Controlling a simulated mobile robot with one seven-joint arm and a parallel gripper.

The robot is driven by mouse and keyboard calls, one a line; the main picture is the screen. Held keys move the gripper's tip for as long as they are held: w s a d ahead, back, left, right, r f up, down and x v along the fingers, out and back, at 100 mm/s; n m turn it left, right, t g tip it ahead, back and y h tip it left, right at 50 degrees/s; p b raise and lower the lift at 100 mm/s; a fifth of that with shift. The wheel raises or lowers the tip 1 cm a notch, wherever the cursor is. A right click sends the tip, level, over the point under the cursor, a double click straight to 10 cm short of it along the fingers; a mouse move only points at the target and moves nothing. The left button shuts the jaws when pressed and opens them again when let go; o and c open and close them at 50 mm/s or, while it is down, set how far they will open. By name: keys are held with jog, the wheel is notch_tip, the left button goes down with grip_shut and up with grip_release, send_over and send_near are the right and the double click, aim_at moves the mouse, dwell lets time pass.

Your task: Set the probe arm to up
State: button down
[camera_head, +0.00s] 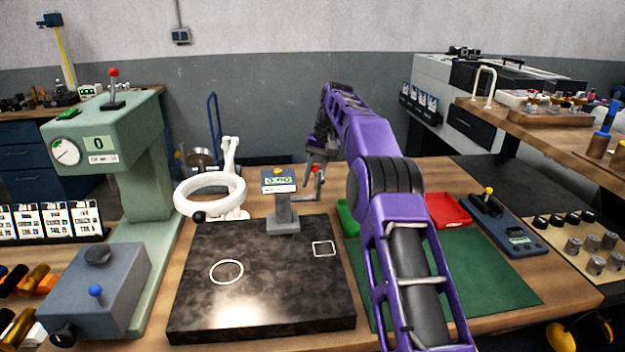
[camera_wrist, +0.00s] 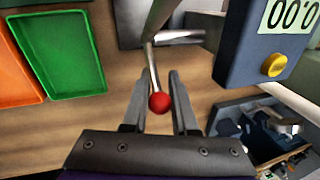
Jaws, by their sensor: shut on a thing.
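The small gauge stand (camera_head: 283,210) rises from the back of the dark stone plate, with a display box (camera_head: 280,181) and yellow button on top. A thin probe arm (camera_wrist: 153,68) with a red ball end (camera_wrist: 159,103) sticks out beside it, and the red ball also shows in the head view (camera_head: 316,168). My gripper (camera_wrist: 158,88) has its two fingers on either side of the red ball, shut on the arm's ball end. In the head view my gripper (camera_head: 315,174) is just right of the display box. The arm's exact tilt is hard to tell.
The stone plate (camera_head: 260,300) is bare but for two white outlines. A white ring-shaped lamp (camera_head: 210,212) stands left of the gauge. A green tray (camera_wrist: 62,55) and a red tray (camera_head: 447,210) lie to the right. A green machine (camera_head: 140,150) with a red-knobbed lever stands left.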

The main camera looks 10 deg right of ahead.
aim_at(318, 169)
dwell(0.3)
jog(key=c, duration=0.7)
grip_release()
jog(key=shift+r, duration=0.1)
jog(key=shift+d+r, duration=0.2)
jog(key=shift+r, duration=0.45)
jog(key=shift+s+d+r, duration=0.1)
jog(key=shift+d+r, duration=0.35)
jog(key=shift+r, duration=0.25)
jog(key=s+d, duration=0.2)
jog(key=d, duration=0.9)
jog(key=shift+d, duration=0.2)
